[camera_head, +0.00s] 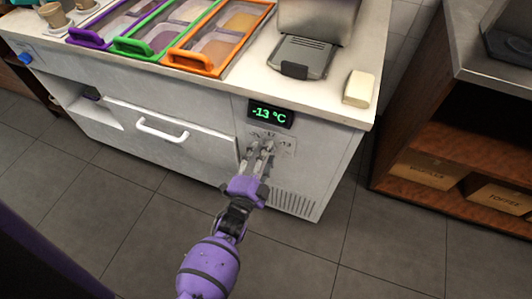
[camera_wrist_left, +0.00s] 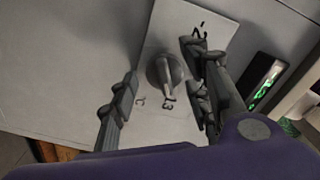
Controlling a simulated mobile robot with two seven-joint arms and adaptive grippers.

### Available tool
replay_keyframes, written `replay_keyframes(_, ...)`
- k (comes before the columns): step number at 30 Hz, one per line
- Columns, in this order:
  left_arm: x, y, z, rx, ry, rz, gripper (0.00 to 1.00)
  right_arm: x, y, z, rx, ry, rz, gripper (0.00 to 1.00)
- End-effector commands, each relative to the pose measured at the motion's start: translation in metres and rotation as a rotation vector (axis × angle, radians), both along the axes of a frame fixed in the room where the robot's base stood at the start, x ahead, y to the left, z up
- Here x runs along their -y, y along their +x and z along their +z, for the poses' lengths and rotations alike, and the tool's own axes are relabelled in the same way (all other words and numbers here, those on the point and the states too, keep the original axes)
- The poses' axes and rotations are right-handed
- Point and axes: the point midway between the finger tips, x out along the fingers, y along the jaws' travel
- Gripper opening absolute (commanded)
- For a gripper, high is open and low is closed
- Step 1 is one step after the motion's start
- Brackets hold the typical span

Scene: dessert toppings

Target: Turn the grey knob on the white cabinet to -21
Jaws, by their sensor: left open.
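The white cabinet (camera_head: 175,165) has a dark display (camera_head: 270,114) reading -13 °C in green. Below it is a pale dial plate (camera_head: 287,150) with printed numbers. My left gripper (camera_head: 257,148) is in front of this plate, and its fingers hide the knob in the head view. In the left wrist view, the grey knob (camera_wrist_left: 167,70) sits on the plate between the open fingers (camera_wrist_left: 160,78). A visible gap separates the knob from the left-hand finger; contact with the right-hand finger parts cannot be told. My right gripper is not in view.
A drawer with a white handle (camera_head: 160,130) is left of the dial, and a vent grille (camera_head: 292,203) is below it. Colored topping trays, a metal appliance (camera_head: 305,55) and a cream block (camera_head: 358,88) stand on top. A wooden shelf (camera_head: 425,145) stands right.

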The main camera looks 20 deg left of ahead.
Motion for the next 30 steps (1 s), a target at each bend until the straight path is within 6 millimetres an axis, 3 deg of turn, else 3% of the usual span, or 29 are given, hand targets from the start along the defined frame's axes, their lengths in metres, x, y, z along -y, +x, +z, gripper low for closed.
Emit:
replay_keyframes(4, 0.0000, 0.0101, -0.0004, -0.001, 0.000, 0.000, 0.44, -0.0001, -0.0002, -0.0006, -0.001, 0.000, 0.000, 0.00)
replay_keyframes(12, -0.0001, 0.0112, -0.0005, -0.001, -0.001, 0.000, 0.44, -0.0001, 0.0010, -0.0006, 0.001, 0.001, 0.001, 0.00)
replay_keyframes(21, 0.0002, 0.0108, -0.0011, -0.004, -0.001, 0.000, 0.05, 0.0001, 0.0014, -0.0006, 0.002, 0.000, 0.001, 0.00)
replay_keyframes(30, 0.0006, 0.0102, -0.0023, -0.007, -0.026, 0.000, 0.03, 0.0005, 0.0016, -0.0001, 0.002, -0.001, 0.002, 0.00)
